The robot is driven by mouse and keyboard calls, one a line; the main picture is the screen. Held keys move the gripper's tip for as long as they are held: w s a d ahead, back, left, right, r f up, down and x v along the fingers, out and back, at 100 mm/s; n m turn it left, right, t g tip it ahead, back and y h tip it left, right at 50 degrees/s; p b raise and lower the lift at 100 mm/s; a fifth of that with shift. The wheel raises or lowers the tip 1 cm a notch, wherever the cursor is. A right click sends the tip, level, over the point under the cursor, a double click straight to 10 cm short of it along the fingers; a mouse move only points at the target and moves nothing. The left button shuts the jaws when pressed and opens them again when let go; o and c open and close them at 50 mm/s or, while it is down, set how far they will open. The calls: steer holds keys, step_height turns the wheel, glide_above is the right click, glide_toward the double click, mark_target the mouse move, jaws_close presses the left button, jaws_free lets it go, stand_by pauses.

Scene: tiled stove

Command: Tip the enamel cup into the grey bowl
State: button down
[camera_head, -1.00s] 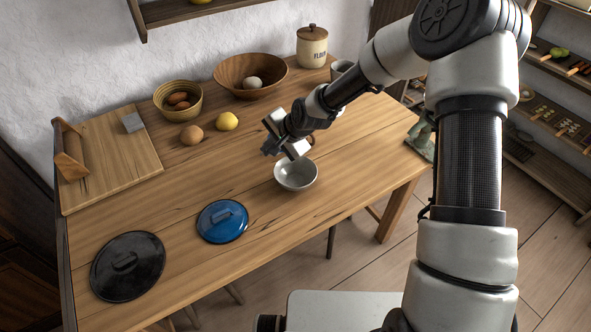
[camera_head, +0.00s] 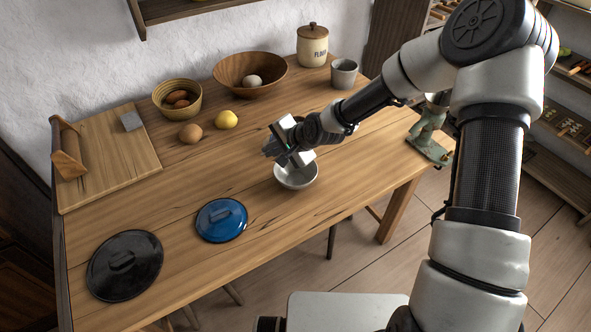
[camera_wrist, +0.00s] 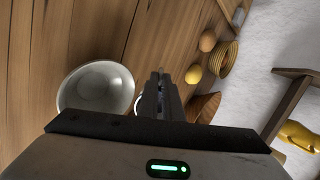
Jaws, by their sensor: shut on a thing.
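The grey bowl (camera_head: 297,181) stands upright on the wooden table near its front edge. It also shows in the wrist view (camera_wrist: 92,88), left of the fingers, and its inside looks empty where it shows. My gripper (camera_head: 274,150) is just above the bowl's back left rim and covers part of it. In the wrist view my gripper (camera_wrist: 160,92) has its fingers close together. A small white, dark-rimmed piece of the enamel cup (camera_wrist: 138,104) shows beside them; the rest of the cup is hidden behind the gripper. How far it tilts cannot be told.
A blue lid (camera_head: 221,220) and a black lid (camera_head: 125,266) lie front left. A potato (camera_head: 190,134), a lemon (camera_head: 226,119), a basket (camera_head: 178,98) and a wooden bowl (camera_head: 250,74) stand behind. A grey cup (camera_head: 344,73) and flour jar (camera_head: 312,46) are at the back.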

steer(key=shift+s+d+t+y+b, duration=0.2)
steer(key=shift+d+t+y+b, duration=0.1)
steer(key=shift+t+y+b, duration=0.55)
stand_by(0.4)
steer(key=shift+s+d+f+t+y+b, duration=0.1)
steer(key=shift+f+t+y+b, duration=0.2)
steer(key=shift+b, duration=0.75)
steer(key=shift+s+d+f+t+y+b, duration=0.1)
steer(key=shift+f+y+b, duration=0.25)
steer(key=shift+b, duration=0.7)
steer(key=shift+s+d+t+y+b, duration=0.2)
steer(key=shift+t+y+b, duration=0.4)
steer(key=shift+b, duration=0.95)
steer(key=shift+s+d+f+t+y+b, duration=0.55)
steer(key=shift+d+f+b, duration=0.3)
steer(key=shift+b, duration=1.5)
steer(key=shift+s+d+f+t+y+b, duration=0.15)
steer(key=shift+t+y+b, duration=0.5)
steer(key=shift+b, duration=0.9)
steer(key=shift+s+d+t+y+b, duration=0.2)
steer(key=shift+t+y+b, duration=0.45)
steer(key=shift+b, duration=0.85)
steer(key=shift+y, duration=0.25)
